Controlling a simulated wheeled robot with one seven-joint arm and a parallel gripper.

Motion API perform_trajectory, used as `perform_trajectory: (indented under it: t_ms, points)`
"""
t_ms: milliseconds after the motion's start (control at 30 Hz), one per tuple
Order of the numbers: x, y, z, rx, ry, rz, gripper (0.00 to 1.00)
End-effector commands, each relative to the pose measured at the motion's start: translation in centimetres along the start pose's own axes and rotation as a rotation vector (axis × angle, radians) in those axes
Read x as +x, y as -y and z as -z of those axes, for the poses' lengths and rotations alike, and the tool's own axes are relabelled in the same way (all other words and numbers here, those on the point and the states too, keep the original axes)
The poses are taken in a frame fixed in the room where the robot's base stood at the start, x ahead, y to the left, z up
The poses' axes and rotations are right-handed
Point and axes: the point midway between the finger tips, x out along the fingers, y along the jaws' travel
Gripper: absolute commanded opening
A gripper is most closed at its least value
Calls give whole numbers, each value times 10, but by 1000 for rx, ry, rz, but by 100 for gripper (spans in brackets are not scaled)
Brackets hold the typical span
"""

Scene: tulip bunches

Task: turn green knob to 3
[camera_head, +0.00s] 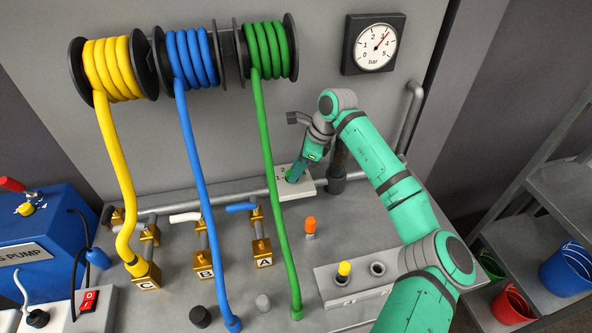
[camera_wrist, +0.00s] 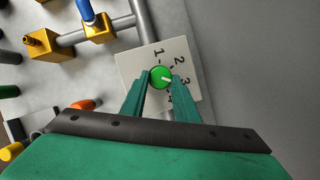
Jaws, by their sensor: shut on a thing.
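The green knob (camera_wrist: 160,77) sits on a white dial plate (camera_wrist: 130,75) marked 1, 2, 3 and more. In the wrist view its white pointer mark aims to the right and slightly down, roughly at the 3. My gripper (camera_wrist: 158,82) is shut on the knob, one green finger on each side. In the head view my gripper (camera_head: 295,174) reaches down to the white plate (camera_head: 306,187) at the back of the bench, and its fingers mostly hide the knob there.
A pressure gauge (camera_head: 374,44) on the wall has its red needle near 3. A green hose (camera_head: 271,165) hangs just left of the plate. Brass valves A (camera_head: 263,252), B and C stand to the left. A grey pipe runs behind.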

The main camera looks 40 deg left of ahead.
Motion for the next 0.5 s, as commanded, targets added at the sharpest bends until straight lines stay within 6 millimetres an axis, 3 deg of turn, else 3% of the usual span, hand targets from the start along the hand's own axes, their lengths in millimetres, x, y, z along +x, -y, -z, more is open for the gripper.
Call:
perform_trajectory:
  t_ms: [500]
  points:
    - [0, 2, 0, -158, -2, -67, 5]
